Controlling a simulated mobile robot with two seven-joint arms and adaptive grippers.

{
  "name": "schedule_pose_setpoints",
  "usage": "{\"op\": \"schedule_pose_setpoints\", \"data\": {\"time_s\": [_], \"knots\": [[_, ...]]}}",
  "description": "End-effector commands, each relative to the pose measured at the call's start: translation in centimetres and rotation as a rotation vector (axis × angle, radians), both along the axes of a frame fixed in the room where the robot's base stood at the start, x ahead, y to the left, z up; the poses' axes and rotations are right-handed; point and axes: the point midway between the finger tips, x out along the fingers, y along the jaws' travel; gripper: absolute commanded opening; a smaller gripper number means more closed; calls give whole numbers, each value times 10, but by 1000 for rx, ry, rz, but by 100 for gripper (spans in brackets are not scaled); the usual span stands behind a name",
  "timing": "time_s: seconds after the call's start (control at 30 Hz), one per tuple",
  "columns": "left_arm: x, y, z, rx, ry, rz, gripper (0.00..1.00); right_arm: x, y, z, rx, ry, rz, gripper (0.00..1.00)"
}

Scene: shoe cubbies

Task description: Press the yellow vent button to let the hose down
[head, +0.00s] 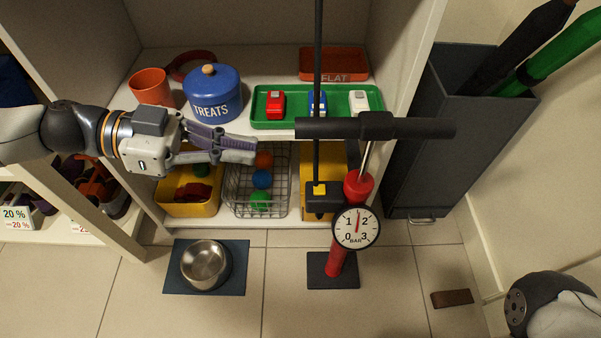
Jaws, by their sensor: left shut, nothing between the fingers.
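A floor pump with a red barrel (337,260) stands on the tiles in front of the shelf, with a black T-handle (375,126) on top. Its round gauge (357,227) reads in BAR, and its needle points up between 1 and 2. The small yellow vent button (319,188) sits on a black block beside the barrel, left of and above the gauge. A thin black hose (318,60) runs straight up from this block. My left gripper (256,151) is shut and empty, up and left of the button and apart from it. My right gripper is out of view.
A blue TREATS jar (212,94), an orange cup (151,87) and a green tray (337,119) stand on the shelf. Below are a wire basket (236,205) and yellow bins. A metal bowl (205,264) and a brown block (452,298) are on the floor.

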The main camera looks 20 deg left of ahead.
Motion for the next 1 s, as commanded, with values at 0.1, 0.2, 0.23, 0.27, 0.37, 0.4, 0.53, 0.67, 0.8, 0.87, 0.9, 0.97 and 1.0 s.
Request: {"op": "schedule_pose_setpoints", "data": {"time_s": [0.1,0.2,0.23,0.27,0.37,0.4,0.53,0.67,0.8,0.87,0.9,0.97,1.0], "knots": [[2,-13,-4,-2,3,-4,0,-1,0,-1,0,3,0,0],[7,-32,-10,-3,3,-7,0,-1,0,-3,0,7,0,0],[9,-39,-11,-2,3,-6,0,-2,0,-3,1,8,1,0],[10,-45,-13,-3,3,-6,0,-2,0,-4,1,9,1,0],[16,-66,-18,-3,4,-5,0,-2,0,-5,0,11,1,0],[18,-74,-20,-3,4,-6,0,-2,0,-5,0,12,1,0],[24,-96,-30,-1,6,-3,0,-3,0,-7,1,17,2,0],[25,-93,-55,-1,10,1,0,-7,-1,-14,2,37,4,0],[24,-93,-64,-1,7,0,0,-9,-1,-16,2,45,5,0],[24,-93,-65,-1,6,0,0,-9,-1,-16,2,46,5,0],[24,-93,-66,-1,5,-1,0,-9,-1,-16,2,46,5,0],[24,-93,-65,-1,4,-1,0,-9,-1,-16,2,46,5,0],[24,-93,-65,-1,4,-1,0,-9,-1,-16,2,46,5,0]]}}
